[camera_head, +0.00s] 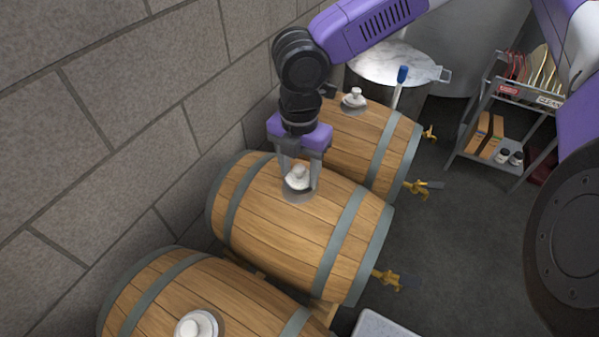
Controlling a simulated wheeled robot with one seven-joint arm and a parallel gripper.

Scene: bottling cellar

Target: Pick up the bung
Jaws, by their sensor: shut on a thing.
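Three wooden barrels with grey hoops lie in a row along the wall, each with a white bung on top. My gripper (299,182) points down over the middle barrel (285,228). Its two fingers stand on either side of the middle bung (297,174) and are shut on it. The bung is at the grey bung hole plate; I cannot tell whether it is seated or slightly raised. Another bung (353,97) sits on the far barrel (377,133), and a third bung (197,327) sits on the near barrel (160,295).
A stone block wall (95,130) runs close along the left. Brass taps (386,279) stick out from the barrel fronts. A metal shelf cart (507,120) with bottles and boxes stands at right. A pale tray (383,326) edges in at bottom. Grey floor between is clear.

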